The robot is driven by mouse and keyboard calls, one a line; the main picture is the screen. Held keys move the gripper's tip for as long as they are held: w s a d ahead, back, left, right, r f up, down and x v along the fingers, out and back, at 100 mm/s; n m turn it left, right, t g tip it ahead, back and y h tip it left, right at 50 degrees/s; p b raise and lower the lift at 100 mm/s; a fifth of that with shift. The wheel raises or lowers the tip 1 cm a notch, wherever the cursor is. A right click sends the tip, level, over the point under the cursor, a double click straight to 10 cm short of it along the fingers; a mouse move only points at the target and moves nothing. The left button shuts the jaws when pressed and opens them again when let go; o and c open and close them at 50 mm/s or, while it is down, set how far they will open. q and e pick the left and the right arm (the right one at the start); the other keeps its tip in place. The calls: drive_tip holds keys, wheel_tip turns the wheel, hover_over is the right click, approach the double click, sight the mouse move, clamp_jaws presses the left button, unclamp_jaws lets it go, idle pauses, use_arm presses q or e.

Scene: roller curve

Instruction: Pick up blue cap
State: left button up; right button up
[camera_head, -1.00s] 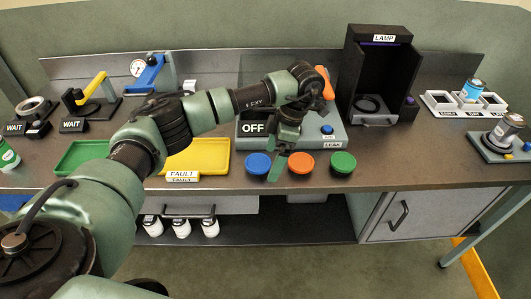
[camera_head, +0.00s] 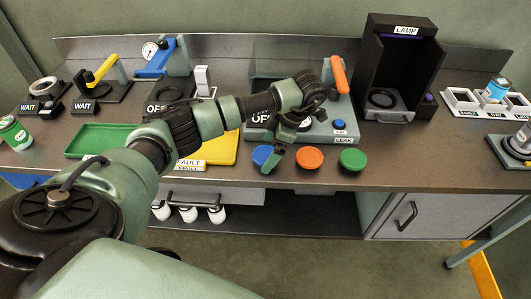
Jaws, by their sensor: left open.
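The blue cap (camera_head: 262,155) lies on the table near its front edge, at the left end of a row of three caps. My left gripper (camera_head: 273,160) points down right at the blue cap, and a finger covers part of its right side. It is open, and I cannot tell whether a finger touches the cap. The orange cap (camera_head: 309,158) and the green cap (camera_head: 352,159) lie to the right of it. My right gripper is not in view.
A leak tester (camera_head: 345,131) with an orange lever (camera_head: 339,75) stands behind the caps. A black lamp box (camera_head: 400,60) is behind to the right. A yellow tray (camera_head: 222,152) and a green tray (camera_head: 100,138) lie left. The table (camera_head: 430,160) is clear right of the caps.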

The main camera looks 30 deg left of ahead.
use_arm(q)
drive_tip(key=c, duration=1.4)
